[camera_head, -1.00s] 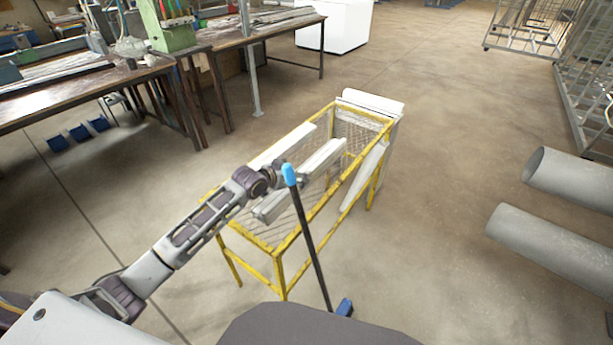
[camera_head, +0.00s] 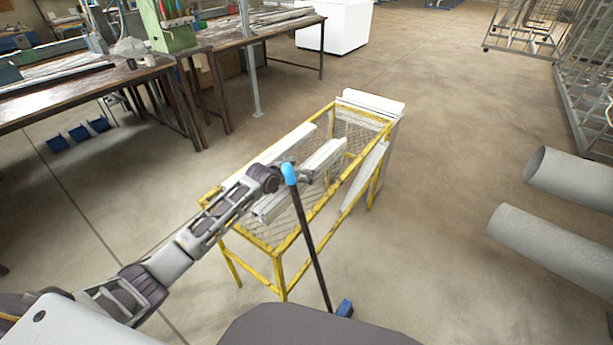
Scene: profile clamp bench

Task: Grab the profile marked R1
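Several pale profiles lie in and on a yellow wire-mesh rack. One profile (camera_head: 325,157) lies along the middle, its near end showing left of the pole. Another profile (camera_head: 292,143) lies along the left side, one (camera_head: 364,176) is along the right side, and a white one (camera_head: 373,103) lies across the far end. No R1 mark is readable on any of them. My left gripper (camera_head: 305,178) is over the rack at the middle profile, partly hidden by a blue-tipped pole. I cannot tell whether it touches the profile or how its fingers stand. My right gripper is not in view.
The yellow rack (camera_head: 279,262) stands on open floor. A dark pole with a blue tip (camera_head: 289,174) stands in front of it. Workbenches (camera_head: 140,75) are at the left, large grey pipes (camera_head: 553,244) at the right, and wire cages (camera_head: 525,30) at the back right.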

